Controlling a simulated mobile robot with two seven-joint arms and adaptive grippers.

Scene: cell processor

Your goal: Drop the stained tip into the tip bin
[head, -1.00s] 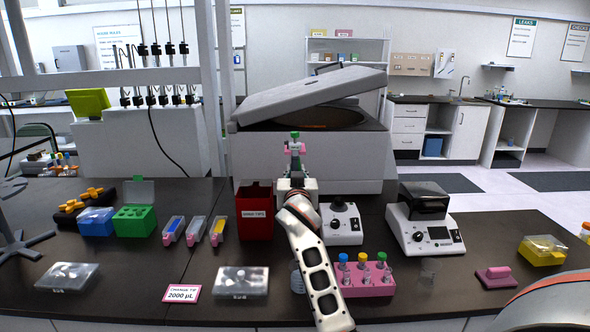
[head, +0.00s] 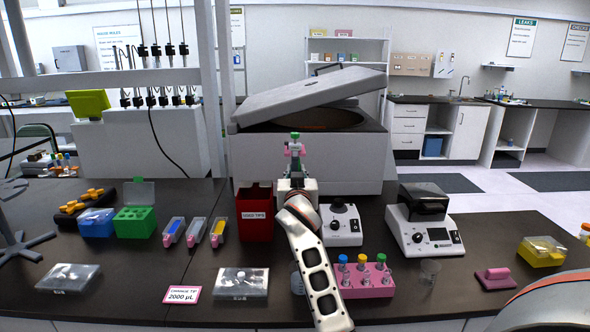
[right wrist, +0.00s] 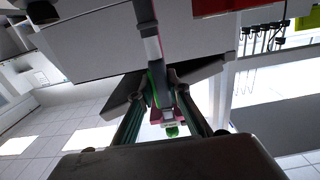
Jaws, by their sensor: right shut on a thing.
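The tip bin (head: 255,218) is a red open-topped box labelled for used tips, standing on the bench left of my right arm. My right gripper (head: 295,167) is behind and right of the bin, above the bench and in front of the big grey machine. It is shut on a pipette (head: 295,149) with a green top and pink parts. In the right wrist view the pipette (right wrist: 156,50) passes between the fingers, its green end toward the camera's lower side. The stained tip cannot be made out. My left gripper is not in view.
The large grey machine (head: 350,150) with a raised lid stands behind the gripper. Right of the bin are a small white device (head: 342,226) and a pink tube rack (head: 372,288). Several tip cartridges, a green box (head: 134,222) and a clear-lidded box (head: 241,283) lie left and in front.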

